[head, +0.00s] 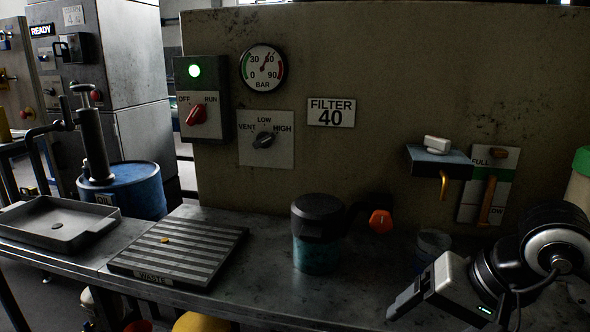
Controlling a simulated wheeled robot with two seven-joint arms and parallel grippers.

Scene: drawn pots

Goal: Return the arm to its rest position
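My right arm comes in from the right edge, and its gripper (408,297) is low over the front right of the metal bench (350,300), pointing left. Its fingers are seen side-on and dark, so I cannot tell whether they are open or shut. I see nothing clearly held in it. A clear cup (432,243) stands just behind the gripper, partly hidden by it. My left arm and gripper are not in view.
A dark-lidded teal jar (317,240) stands mid-bench, left of the gripper. An orange valve knob (381,221) sticks out behind. A small shelf (440,160) with a spout overhangs the right. The ribbed WASTE grate (185,250) and grey tray (55,222) lie left.

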